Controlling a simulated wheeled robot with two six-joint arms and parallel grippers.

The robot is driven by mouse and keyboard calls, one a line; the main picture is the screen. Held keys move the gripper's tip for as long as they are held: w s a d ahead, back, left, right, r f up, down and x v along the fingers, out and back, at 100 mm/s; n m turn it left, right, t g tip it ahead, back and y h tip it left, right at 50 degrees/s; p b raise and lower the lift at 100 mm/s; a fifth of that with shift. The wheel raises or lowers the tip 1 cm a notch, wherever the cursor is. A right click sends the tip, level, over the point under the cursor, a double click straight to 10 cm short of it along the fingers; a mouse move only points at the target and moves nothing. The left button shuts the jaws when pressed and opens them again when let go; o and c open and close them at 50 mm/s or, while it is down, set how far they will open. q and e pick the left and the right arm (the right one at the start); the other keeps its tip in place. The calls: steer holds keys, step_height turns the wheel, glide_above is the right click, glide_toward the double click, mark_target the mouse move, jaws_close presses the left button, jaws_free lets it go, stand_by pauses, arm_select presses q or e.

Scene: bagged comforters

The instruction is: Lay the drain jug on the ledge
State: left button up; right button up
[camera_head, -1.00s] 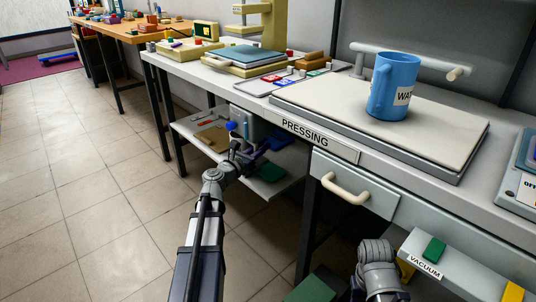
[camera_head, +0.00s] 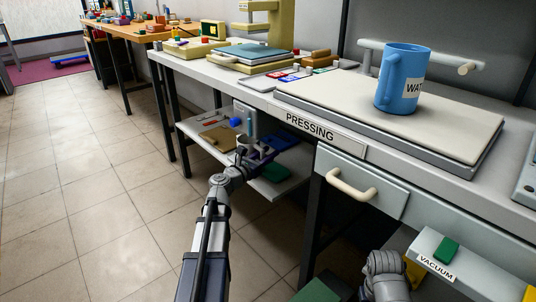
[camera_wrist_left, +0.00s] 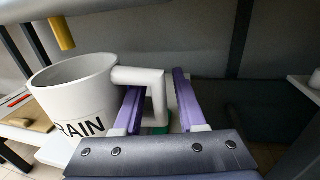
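The white drain jug (camera_wrist_left: 80,95) stands upright at the left of the left wrist view, with "RAIN" readable on its side. Its square handle points right, between the two purple fingers of my left gripper (camera_wrist_left: 158,80). The fingers look spread, with a gap showing between the handle and the right finger. In the head view my left gripper (camera_head: 254,153) is low at the lower shelf (camera_head: 283,188) under the pressing table, and the jug shows small and partly covered beside it. I cannot tell which surface is the ledge.
A blue mug (camera_head: 399,85) stands on the press board (camera_head: 440,122) above. A drawer handle (camera_head: 350,187) juts out at the table front. A grey box with a blue knob (camera_head: 235,122) and a brown board share the shelf. The tiled floor at left is clear.

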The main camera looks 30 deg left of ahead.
arm_select(q)
steer(key=shift+o, duration=0.7)
steer(key=shift+r, duration=0.1)
steer(key=s+a, duration=0.2)
steer(key=s, duration=1)
steer(key=shift+a, duration=0.15)
